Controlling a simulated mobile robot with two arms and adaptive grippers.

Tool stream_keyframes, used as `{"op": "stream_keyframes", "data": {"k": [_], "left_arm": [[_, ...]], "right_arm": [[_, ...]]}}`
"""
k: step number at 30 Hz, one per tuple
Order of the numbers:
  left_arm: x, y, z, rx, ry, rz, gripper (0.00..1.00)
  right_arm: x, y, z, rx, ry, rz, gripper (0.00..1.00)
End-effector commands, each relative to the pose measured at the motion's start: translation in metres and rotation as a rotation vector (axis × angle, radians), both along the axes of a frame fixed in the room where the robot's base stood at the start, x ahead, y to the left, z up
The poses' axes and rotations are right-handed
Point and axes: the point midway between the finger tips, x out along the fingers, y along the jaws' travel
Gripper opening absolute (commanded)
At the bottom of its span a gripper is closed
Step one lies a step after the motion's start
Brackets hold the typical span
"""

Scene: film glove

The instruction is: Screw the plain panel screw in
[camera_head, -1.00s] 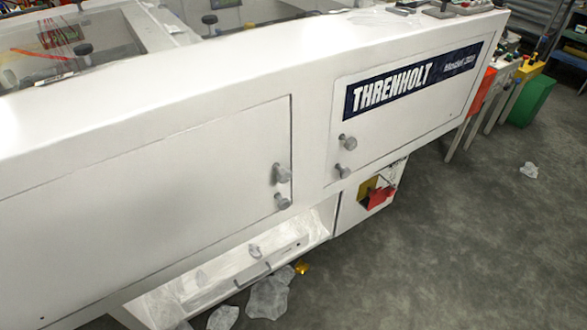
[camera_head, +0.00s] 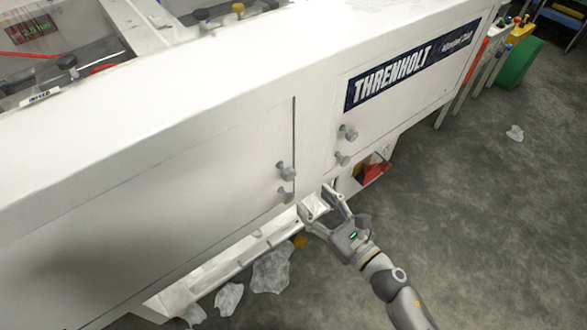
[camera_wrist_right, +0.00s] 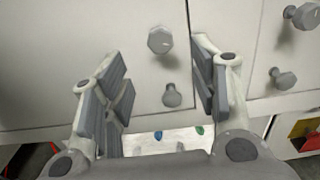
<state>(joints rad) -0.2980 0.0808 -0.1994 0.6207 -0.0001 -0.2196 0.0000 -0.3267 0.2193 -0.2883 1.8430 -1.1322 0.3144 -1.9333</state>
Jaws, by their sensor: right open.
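The plain panel (camera_head: 150,210) is the white door on the left of the machine's front. Its right edge carries an upper grey screw (camera_head: 287,172) and a lower grey screw (camera_head: 286,196). My right gripper (camera_head: 315,199) is open and empty, low and to the right of these screws in the head view. In the right wrist view the upper screw (camera_wrist_right: 160,40) and the lower screw (camera_wrist_right: 172,96) appear between the open fingers, with neither gripped. How far each screw stands out is hard to tell. My left gripper is out of view.
The THRENHOLT panel (camera_head: 410,80) beside it has two similar screws (camera_head: 348,132). Below are an open bay with a red and yellow part (camera_head: 372,172) and crumpled clear film (camera_head: 271,270) on the floor. The grey floor to the right is mostly free.

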Motion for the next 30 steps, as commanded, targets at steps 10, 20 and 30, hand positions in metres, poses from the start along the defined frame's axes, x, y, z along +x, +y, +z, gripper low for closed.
{"op": "stream_keyframes", "data": {"k": [10,20,30], "left_arm": [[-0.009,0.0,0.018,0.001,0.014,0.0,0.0],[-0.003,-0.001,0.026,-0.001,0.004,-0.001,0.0],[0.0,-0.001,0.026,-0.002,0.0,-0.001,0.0]], "right_arm": [[0.047,0.034,0.003,0.007,0.002,-0.002,0.54],[0.08,0.058,0.0,0.006,0.005,-0.002,0.54],[0.084,0.061,-0.001,0.005,0.005,-0.002,0.54]]}}
